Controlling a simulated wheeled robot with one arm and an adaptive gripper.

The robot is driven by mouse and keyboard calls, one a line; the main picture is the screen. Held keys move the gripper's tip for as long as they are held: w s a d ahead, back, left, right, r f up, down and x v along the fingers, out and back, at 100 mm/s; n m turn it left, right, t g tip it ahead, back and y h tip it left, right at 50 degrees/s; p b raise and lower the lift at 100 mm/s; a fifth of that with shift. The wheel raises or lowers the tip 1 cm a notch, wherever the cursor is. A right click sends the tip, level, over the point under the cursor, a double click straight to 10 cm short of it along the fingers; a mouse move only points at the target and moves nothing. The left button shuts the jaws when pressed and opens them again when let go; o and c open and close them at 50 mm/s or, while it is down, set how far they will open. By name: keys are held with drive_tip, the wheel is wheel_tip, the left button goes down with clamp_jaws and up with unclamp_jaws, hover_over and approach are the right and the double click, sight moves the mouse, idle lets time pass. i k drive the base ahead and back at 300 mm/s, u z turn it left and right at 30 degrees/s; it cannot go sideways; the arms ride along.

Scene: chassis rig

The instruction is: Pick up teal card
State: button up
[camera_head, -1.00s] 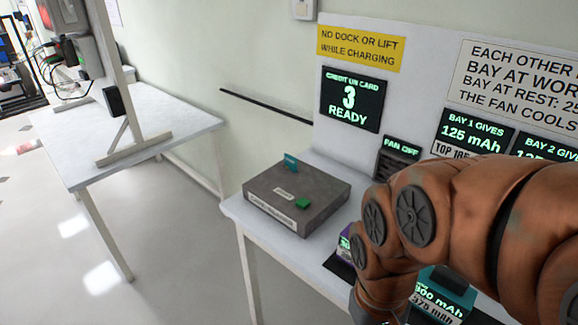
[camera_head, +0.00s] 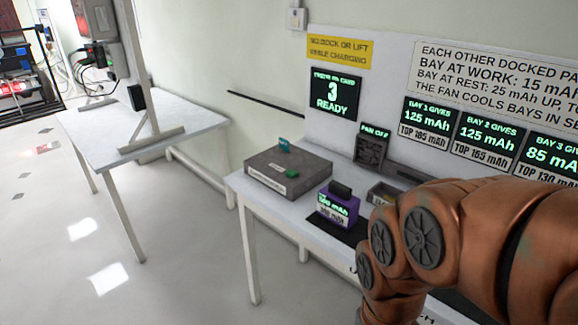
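A small teal card (camera_head: 284,146) stands upright in the top of a grey box (camera_head: 270,168), near its back edge. The box sits at the left end of the white bench and has a green button (camera_head: 292,174) and a label on its front. My copper-coloured arm fills the lower right of the view, right of the box and apart from it. My gripper is out of the frame, so its fingers cannot be seen.
A purple pack (camera_head: 338,207) with a dark top stands on the bench right of the box. A small fan unit (camera_head: 371,150) is behind it. A sign reading 3 READY (camera_head: 335,94) is on the back panel. Another white table (camera_head: 140,125) stands at left, with open floor in front.

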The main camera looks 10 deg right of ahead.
sight(284, 143)
drive_tip(key=z, duration=0.4)
drive_tip(key=k, duration=0.25)
drive_tip(key=u, duration=1.6)
drive_tip(key=i, duration=1.15)
drive_tip(key=z, duration=0.1)
drive_tip(key=i, duration=0.9)
drive_tip(key=z, duration=1.2)
drive_tip(key=i, duration=0.35)
drive_tip(key=z, duration=0.35)
